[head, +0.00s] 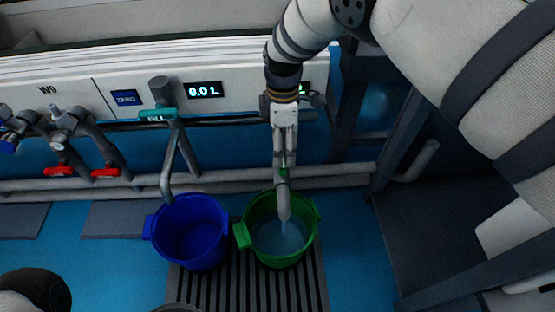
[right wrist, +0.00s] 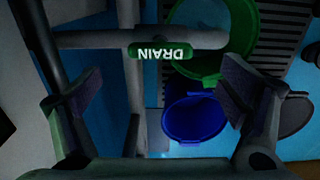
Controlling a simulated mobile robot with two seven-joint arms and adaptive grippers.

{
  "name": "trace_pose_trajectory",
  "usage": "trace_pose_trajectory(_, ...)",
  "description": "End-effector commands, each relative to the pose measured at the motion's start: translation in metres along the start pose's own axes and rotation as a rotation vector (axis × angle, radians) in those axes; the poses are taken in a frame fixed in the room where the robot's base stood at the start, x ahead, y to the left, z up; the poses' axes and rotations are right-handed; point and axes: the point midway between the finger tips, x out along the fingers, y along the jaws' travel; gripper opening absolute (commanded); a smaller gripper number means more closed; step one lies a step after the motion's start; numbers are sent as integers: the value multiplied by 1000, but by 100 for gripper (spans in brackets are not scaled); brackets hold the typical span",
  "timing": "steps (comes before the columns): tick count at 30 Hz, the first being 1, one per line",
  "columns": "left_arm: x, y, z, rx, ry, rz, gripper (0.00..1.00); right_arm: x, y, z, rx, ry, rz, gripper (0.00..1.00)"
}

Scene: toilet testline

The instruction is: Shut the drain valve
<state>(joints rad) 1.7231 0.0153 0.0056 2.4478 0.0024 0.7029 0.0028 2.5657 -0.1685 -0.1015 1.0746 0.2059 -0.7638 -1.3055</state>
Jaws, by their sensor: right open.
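The drain valve's green handle, lettered DRAIN (right wrist: 160,52), shows in the right wrist view on a grey pipe. My right gripper (right wrist: 160,93) is open, with its two fingers spread apart and the handle seen beyond and between them. In the head view my right gripper (head: 284,145) points down in front of the drain pipe and hides most of the valve. The spout (head: 283,203) hangs over the green bucket (head: 242,236), which holds pale liquid. A pale streak under the spout looks like running water.
A blue bucket (head: 150,228) stands left of the green one on a slatted grate (head: 240,290). Above are a teal FILL handle (head: 157,115), a ZERO button (head: 126,97) and a display (head: 203,90) reading 0.0 L. Red-handled valves (head: 58,171) are at left.

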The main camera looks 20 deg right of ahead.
Motion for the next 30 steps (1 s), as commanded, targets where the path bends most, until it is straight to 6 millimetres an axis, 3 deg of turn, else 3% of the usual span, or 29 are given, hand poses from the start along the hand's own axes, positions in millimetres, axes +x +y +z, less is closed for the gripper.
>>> trace_pose_trajectory(1,6,0,-2,1,-14,-1,37,19,-1,0,-1,-3,-6,90)
trace_pose_trajectory(6,15,-1,-4,4,-36,-3,37,51,-1,1,0,-2,-4,90)
trace_pose_trajectory(10,17,-1,-4,5,-43,-3,37,60,0,1,2,-1,-1,90)
trace_pose_trajectory(18,17,-1,-3,5,-44,-3,37,61,0,1,2,-1,0,90)
trace_pose_trajectory(24,17,-1,-3,4,-44,-3,37,61,0,1,2,-1,0,45)
trace_pose_trajectory(30,17,-1,-3,4,-43,-3,37,61,0,1,5,-1,0,42)
